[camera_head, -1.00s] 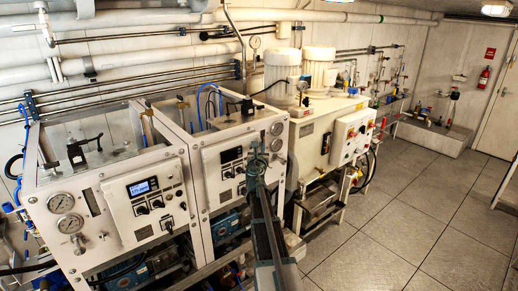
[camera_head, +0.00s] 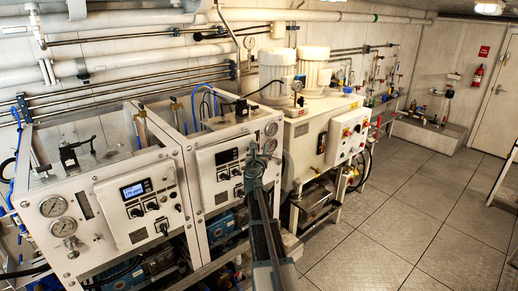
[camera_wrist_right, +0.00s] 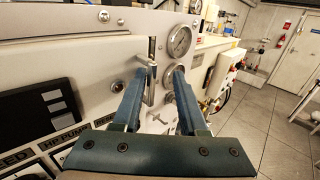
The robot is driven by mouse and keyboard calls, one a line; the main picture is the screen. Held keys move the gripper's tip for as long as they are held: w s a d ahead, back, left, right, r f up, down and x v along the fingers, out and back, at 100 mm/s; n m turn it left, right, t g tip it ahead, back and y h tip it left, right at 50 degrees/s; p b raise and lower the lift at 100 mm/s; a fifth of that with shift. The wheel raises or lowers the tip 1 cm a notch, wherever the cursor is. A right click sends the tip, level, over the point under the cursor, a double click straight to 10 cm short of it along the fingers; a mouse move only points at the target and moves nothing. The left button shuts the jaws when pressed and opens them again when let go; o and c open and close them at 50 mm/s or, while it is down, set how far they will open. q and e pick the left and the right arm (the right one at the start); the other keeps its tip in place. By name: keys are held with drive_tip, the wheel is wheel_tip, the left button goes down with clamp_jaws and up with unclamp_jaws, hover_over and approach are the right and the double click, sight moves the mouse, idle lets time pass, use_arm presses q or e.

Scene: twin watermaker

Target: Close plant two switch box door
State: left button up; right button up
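The second unit's front panel (camera_head: 223,172), a white panel with a dark display and knobs, is left of my right gripper (camera_head: 257,150). It also shows at the left of the right wrist view (camera_wrist_right: 50,112), with a label reading "HP PUMP". I cannot tell whether this panel is the switch box door, or whether it is fully flush. In the wrist view my right gripper (camera_wrist_right: 158,72) has its two fingers apart, with a metal handle (camera_wrist_right: 149,80) showing between them. I cannot tell whether they touch it. My left gripper is not in view.
The first unit (camera_head: 135,205), with a lit display and gauges, stands at the left. A white box with buttons (camera_head: 348,134) is on the unit beyond. Gauges (camera_wrist_right: 179,41) are close to the right gripper. The tiled floor (camera_head: 390,225) at the right is clear.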

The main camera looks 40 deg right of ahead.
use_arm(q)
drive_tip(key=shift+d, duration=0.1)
use_arm(e)
drive_tip(key=v, duration=1.3)
drive_tip(key=shift+w+a, duration=0.15)
drive_tip(key=shift+w, duration=0.05)
drive_tip(key=shift+s, duration=0.15)
